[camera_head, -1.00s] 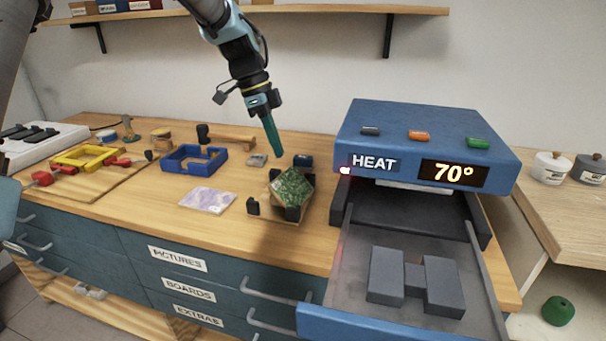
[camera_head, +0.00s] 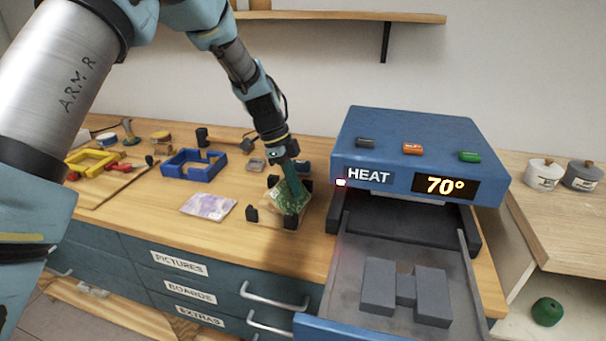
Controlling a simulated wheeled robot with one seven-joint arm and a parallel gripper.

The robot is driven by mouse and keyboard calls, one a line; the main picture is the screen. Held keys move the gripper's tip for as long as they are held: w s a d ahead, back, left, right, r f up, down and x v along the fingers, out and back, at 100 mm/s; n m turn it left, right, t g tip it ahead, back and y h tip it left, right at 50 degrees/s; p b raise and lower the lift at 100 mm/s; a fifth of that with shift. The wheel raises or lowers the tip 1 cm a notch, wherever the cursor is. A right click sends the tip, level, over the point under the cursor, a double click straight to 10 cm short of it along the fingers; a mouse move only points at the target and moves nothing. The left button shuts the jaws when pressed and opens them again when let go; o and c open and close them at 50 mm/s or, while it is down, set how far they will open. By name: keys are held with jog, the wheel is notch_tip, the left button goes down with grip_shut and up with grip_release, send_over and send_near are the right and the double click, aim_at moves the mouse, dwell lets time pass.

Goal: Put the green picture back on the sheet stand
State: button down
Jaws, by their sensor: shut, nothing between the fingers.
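The green picture (camera_head: 283,201) is at the sheet stand (camera_head: 268,221), a light wooden base with black corner posts. The picture lies over the stand between the posts. Whether it sits fully flat is too small to tell. My gripper (camera_head: 298,194) is shut and empty, its teal fingers pointing down with their tips at the picture's upper face. They seem to touch it and hide part of it.
A purple picture (camera_head: 209,206) lies flat left of the stand. A blue frame (camera_head: 193,166) is behind it. The blue heat press (camera_head: 410,150), reading 70°, stands close on the right with its tray (camera_head: 345,290) pulled out.

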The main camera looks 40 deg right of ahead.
aim_at(282, 185)
jog(key=shift+w+a, duration=0.25)
jog(key=shift+w, duration=0.15)
jog(key=shift+w+a+f+b, duration=0.1)
jog(key=shift+w+a+b, duration=0.3)
jog(key=shift+w, duration=0.15)
jog(key=shift+w+a+f+b, duration=0.1)
jog(key=shift+w+a+b, duration=0.2)
jog(key=shift+w, duration=0.2)
jog(key=shift+w+r, duration=0.1)
jog(key=shift+w, duration=0.1)
jog(key=shift+r, duration=0.1)
